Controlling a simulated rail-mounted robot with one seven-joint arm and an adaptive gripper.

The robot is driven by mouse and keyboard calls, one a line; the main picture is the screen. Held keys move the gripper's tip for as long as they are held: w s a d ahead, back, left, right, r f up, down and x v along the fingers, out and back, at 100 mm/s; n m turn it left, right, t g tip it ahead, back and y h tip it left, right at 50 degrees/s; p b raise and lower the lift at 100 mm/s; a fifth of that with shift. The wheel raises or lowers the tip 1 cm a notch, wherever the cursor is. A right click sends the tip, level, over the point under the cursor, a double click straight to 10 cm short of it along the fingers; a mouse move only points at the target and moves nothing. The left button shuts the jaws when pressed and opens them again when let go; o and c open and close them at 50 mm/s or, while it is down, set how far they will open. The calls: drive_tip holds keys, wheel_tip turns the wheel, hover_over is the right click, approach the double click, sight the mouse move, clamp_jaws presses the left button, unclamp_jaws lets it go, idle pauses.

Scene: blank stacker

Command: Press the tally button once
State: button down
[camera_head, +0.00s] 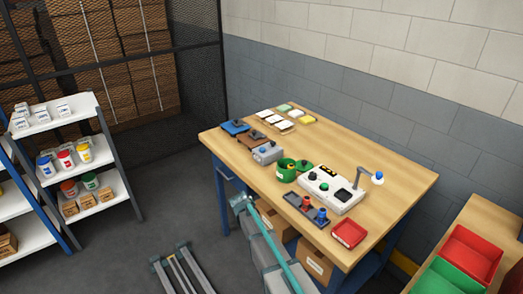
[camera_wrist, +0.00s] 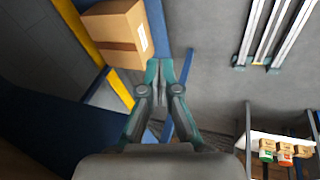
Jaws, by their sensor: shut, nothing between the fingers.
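No readable label tells which is the tally button. My gripper (camera_head: 240,203) is at the table's front edge, below the tabletop and apart from the console and box. In the wrist view my gripper (camera_wrist: 159,72) is shut and empty, over the floor.
Cardboard boxes (camera_head: 314,266) lie below. The table's right part is clear.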

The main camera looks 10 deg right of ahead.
drive_tip(key=w+a+r+n+t, duration=0.15)
drive_tip(key=w+a+r, duration=0.25)
drive_tip(key=w+r, duration=0.8)
drive_tip(key=w+a+r+m+t, duration=0.1)
drive_tip(key=w+a+r+t, duration=0.25)
drive_tip(key=w+r, duration=0.9)
wheel_tip(320, 180, up, 13)
drive_tip(key=m+g+h+p, duration=0.3)
drive_tip(key=m+h, duration=0.2)
drive_tip(key=m, duration=0.1)
hover_over(261, 149)
drive_tip(key=shift+f, duration=0.15)
drive_tip(key=shift+f, duration=0.2)
wheel_tip(261, 149, down, 7)
drive_tip(key=shift+b, duration=1.1)
drive_tip(key=shift+f+b, duration=0.35)
drive_tip(key=shift+f, duration=0.4)
drive_tip(key=shift+f, duration=0.15)
